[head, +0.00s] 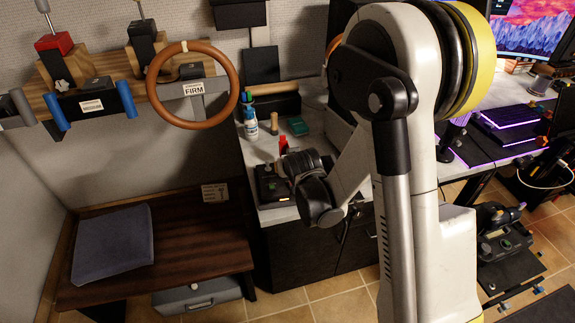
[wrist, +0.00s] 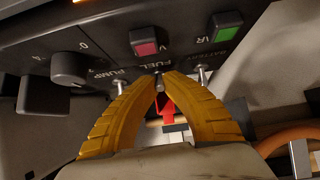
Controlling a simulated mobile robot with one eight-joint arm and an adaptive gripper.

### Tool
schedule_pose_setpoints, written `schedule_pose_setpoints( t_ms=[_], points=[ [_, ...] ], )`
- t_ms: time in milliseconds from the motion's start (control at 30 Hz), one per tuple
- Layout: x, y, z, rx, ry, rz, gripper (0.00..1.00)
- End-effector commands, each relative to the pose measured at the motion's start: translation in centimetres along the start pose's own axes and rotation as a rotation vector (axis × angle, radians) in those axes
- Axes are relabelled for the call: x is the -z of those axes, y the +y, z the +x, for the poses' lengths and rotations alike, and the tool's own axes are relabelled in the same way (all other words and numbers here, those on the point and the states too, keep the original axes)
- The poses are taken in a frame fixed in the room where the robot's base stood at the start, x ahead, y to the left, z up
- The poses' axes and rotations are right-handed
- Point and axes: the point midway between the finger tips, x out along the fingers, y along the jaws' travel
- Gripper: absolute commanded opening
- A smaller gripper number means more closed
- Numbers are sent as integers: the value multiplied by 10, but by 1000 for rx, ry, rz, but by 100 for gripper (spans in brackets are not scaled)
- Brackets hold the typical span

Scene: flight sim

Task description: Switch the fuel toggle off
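In the wrist view a dark switch panel (wrist: 110,45) shows with its lettering upside down. The metal fuel toggle (wrist: 159,84) sits by the FUEL label, between the tips of my gripper (wrist: 161,77). The two yellow fingers converge closely on either side of it, and their tips hide part of it. Another toggle (wrist: 121,86) stands to the left by the PUMP label, and a third toggle (wrist: 201,76) to the right by BATTERY. In the head view the small panel box (head: 266,184) stands on the grey counter, and my wrist hides the gripper.
A red lit rocker (wrist: 144,42), a green lit rocker (wrist: 225,33) and a black knob (wrist: 68,68) are on the panel close to the fingers. On the counter (head: 262,150) stand a white bottle (head: 250,124) and a green box (head: 298,126). A wooden steering wheel (head: 237,83) hangs at left.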

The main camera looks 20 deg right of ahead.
Motion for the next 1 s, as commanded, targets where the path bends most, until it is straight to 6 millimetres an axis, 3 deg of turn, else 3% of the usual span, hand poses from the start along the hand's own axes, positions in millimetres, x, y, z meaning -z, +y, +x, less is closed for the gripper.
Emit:
schedule_pose_setpoints(
  t_ms=[533, 600, 633, 1000],
  points=[
    [-1, 0, 0, 0, 24, 0, 0],
    [-1, 0, 0, 0, 24, 0, 29],
    [-1, 0, 0, 0, 24, 0, 34],
    [0, 0, -4, 0, 24, 0, 34]
  ],
)
